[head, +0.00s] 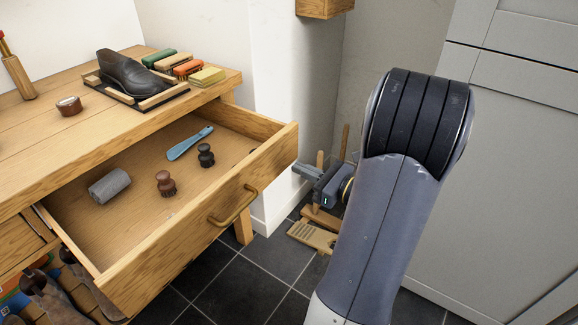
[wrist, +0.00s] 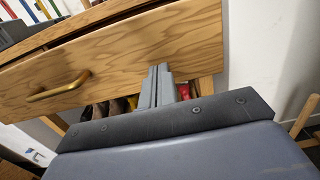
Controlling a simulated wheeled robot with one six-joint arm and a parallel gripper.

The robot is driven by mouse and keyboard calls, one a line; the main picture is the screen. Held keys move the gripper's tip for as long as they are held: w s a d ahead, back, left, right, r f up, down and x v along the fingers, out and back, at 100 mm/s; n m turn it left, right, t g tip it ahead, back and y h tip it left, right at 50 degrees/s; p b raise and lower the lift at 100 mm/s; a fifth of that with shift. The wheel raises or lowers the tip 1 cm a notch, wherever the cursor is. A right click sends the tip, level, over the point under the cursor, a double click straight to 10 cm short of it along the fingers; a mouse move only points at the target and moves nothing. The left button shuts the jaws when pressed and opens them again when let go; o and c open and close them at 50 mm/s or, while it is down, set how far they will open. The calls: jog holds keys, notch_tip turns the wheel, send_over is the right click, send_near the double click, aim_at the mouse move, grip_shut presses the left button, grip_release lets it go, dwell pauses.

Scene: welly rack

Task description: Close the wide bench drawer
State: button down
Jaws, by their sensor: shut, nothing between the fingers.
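The wide bench drawer (head: 190,222) is pulled well out of the wooden bench in the head view. Its front panel (wrist: 140,48) fills the upper wrist view. A brass bar handle (head: 233,206) is on that front, and it shows at left in the wrist view (wrist: 60,88). My gripper (head: 303,172) is shut and empty, just beyond the drawer front's right end in the head view. In the wrist view its fingertips (wrist: 158,72) overlap the panel's lower edge, right of the handle. I cannot tell whether they touch it.
Inside the drawer lie a grey roll (head: 109,186), a blue shoehorn (head: 190,143), a brown brush (head: 165,183) and a black one (head: 206,155). A dark shoe (head: 125,72) and several brushes sit on the bench top. Boots (head: 50,296) stand below. Dark tiled floor (head: 235,290) lies in front.

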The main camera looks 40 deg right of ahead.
jog(key=shift+b+x, duration=0.4)
jog(key=shift+x, duration=1.8)
jog(key=b, duration=0.1)
send_near(207, 139)
jog(key=w+a+r, duration=0.1)
jog(key=w, duration=0.1)
jog(key=w+a+r, duration=0.1)
jog(key=w+r, duration=0.1)
jog(key=w, duration=0.1)
jog(key=w+a+r, duration=0.1)
jog(key=w, duration=0.2)
jog(key=shift+w+a+r, duration=0.1)
jog(key=shift+w+r, duration=0.05)
jog(key=shift+r, duration=0.2)
jog(key=shift+w+a, duration=0.15)
jog(key=shift+w, duration=0.3)
jog(key=shift+w+r, duration=0.1)
jog(key=shift+r, duration=0.2)
